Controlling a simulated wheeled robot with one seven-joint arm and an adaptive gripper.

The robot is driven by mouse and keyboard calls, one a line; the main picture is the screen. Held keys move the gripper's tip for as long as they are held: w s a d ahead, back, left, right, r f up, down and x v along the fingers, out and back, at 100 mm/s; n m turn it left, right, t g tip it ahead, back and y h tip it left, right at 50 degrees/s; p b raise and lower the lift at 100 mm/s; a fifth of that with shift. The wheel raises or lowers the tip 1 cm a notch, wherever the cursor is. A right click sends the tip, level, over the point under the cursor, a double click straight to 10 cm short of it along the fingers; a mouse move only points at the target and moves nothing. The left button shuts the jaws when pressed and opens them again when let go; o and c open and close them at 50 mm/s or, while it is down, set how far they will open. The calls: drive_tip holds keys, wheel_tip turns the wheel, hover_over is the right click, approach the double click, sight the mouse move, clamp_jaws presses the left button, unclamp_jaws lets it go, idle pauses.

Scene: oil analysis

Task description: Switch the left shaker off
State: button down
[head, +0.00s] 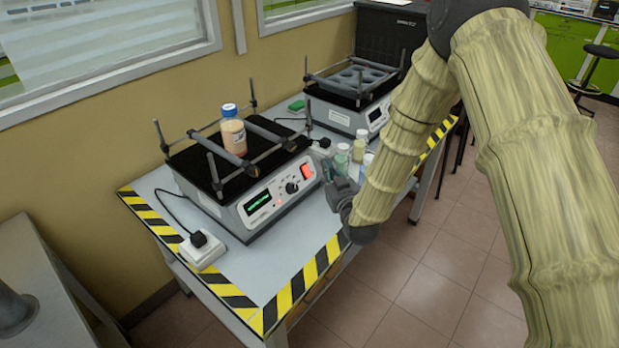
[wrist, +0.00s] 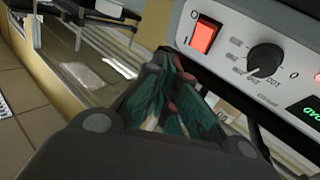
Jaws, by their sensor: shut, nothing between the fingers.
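The left shaker (head: 262,200) stands on the near part of the table, with a lit green display (head: 257,202), a dark knob (head: 292,187) and a red rocker switch (head: 307,171) on its front panel. In the wrist view the switch (wrist: 203,37) glows red beside the knob (wrist: 265,59), marked I and 0. A bottle with a blue cap (head: 232,131) is held between the bars on the shaker's platform. My gripper (head: 333,172) is shut and empty, in front of the panel near the switch. In the wrist view the fingertips (wrist: 170,70) are below and left of the switch, apart from it.
The right shaker (head: 350,108) stands further back on the table. Several small bottles (head: 350,155) stand between the shakers, close behind my gripper. A power socket block (head: 201,248) with a cable lies at the left. The table's front edge has striped tape (head: 300,285).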

drive_tip(key=shift+w+a+f+b, duration=0.45)
drive_tip(key=shift+w+a+f, duration=0.15)
drive_tip(key=shift+a+f, duration=0.15)
drive_tip(key=shift+w+a+f+b, duration=0.45)
drive_tip(key=shift+w+a+f, duration=0.2)
drive_tip(key=shift+a, duration=0.2)
drive_tip(key=shift+a+f, duration=0.1)
drive_tip(key=shift+f, duration=0.05)
idle(0.4)
drive_tip(key=shift+w+a+f, duration=0.1)
drive_tip(key=shift+w+a, duration=0.05)
drive_tip(key=shift+a, duration=0.05)
drive_tip(key=shift+w+a+f+b, duration=0.15)
drive_tip(key=shift+a+b, duration=0.05)
drive_tip(key=shift+b, duration=0.2)
idle(0.8)
drive_tip(key=shift+d, duration=0.1)
drive_tip(key=shift+s+d+r, duration=0.4)
idle(0.5)
drive_tip(key=s+d+r+p, duration=0.2)
drive_tip(key=d+r, duration=0.1)
drive_tip(key=shift+s+d, duration=0.15)
drive_tip(key=shift+s, duration=0.05)
idle(0.4)
